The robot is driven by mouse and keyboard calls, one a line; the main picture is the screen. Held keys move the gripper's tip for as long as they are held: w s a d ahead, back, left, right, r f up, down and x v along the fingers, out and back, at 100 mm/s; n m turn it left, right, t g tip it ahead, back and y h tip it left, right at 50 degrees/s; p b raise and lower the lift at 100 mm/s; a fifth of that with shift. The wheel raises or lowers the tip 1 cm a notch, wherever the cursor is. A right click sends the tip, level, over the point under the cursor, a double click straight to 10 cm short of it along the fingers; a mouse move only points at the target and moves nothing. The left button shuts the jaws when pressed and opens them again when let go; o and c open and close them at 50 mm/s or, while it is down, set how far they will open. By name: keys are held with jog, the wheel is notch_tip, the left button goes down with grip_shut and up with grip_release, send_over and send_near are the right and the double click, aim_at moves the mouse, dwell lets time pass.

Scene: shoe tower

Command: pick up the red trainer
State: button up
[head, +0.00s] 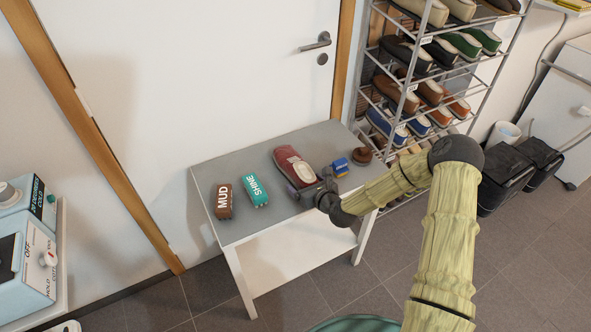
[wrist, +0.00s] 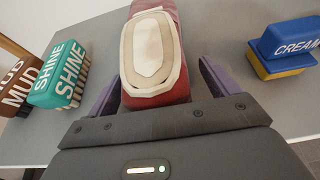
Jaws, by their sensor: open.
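The red trainer (head: 291,164) lies on the grey table top (head: 238,164), toe end away from me as far as I can tell. In the wrist view the trainer (wrist: 172,95) shows a red body and a cream patch with a grey oval, and it runs off the top of the picture. My gripper (wrist: 152,80) is open, with one purple finger on each side of the trainer's near end. The fingers look apart from the trainer. In the head view my gripper (head: 314,189) is at the near end of the trainer and partly covers it.
A brown MUD brush (head: 223,201) and a teal SHINE brush (head: 255,190) lie left of the trainer. A blue and yellow CREAM block (head: 340,167) and a round brown item (head: 362,155) lie right. A shoe rack (head: 407,105) stands behind right, a white door (head: 215,70) behind.

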jog(key=c, duration=1.2)
jog(key=shift+c, duration=0.2)
jog(key=shift+r, duration=0.1)
notch_tip(320, 180, up, 10)
jog(key=shift+f+p, duration=0.1)
jog(key=shift+p, duration=0.2)
